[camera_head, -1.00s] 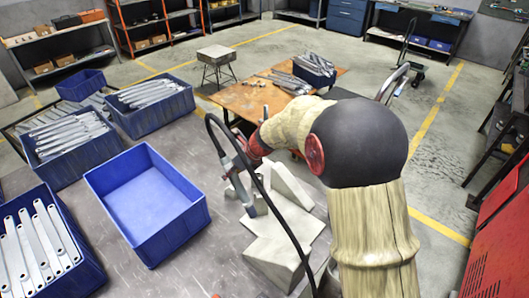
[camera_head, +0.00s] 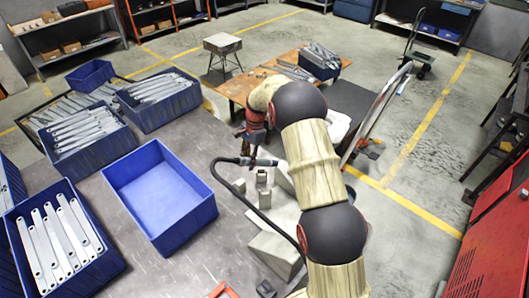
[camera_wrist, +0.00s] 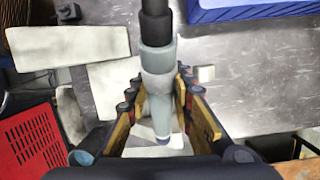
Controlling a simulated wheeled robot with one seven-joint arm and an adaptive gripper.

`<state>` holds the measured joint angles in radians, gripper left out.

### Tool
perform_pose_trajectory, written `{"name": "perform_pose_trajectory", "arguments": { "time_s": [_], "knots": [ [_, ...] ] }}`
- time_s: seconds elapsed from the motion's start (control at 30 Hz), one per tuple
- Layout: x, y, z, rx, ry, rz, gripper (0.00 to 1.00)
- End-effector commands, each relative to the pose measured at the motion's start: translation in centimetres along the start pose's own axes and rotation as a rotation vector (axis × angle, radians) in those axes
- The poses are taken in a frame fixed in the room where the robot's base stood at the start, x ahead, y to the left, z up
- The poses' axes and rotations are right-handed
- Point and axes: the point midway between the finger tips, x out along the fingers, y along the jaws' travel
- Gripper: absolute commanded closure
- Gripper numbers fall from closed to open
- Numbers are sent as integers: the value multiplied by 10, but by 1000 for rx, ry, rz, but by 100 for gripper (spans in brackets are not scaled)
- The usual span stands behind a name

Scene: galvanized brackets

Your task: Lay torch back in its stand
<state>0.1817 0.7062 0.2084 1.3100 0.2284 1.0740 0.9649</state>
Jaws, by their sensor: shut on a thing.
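The torch, a grey tapered cylinder with a black hose, lies level in my gripper in the head view (camera_head: 262,162). In the wrist view the torch (camera_wrist: 157,62) runs down between the two yellow-padded fingers. My gripper (camera_wrist: 161,108) is shut on it; the gripper also shows in the head view (camera_head: 255,142). Small grey upright blocks (camera_head: 262,179), seemingly the stand, rise from the bench just under the torch. Whether the torch touches them I cannot tell. The torch hides part of what lies beneath it.
An empty blue crate (camera_head: 160,195) stands left of the torch on the grey bench (camera_head: 185,260). Blue crates of galvanized brackets (camera_head: 62,240) stand farther left. Pale angled plates (camera_head: 272,255) lie near my arm. The black hose (camera_head: 250,207) loops over the bench.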

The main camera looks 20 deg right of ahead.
Motion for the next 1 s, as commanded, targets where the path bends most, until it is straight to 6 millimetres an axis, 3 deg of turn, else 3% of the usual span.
{"name": "perform_pose_trajectory", "arguments": {
  "time_s": [0.03, 0.3, 0.5, 0.7, 1.0],
  "knots": [
    [-8, 0, -4, -97, 29, 21, 100],
    [-5, 8, -45, -610, 168, 81, 100],
    [0, 14, -67, -848, 223, 85, 100],
    [4, 16, -75, -940, 241, 83, 100],
    [24, 16, -80, -946, 241, 83, 100]
  ]
}}
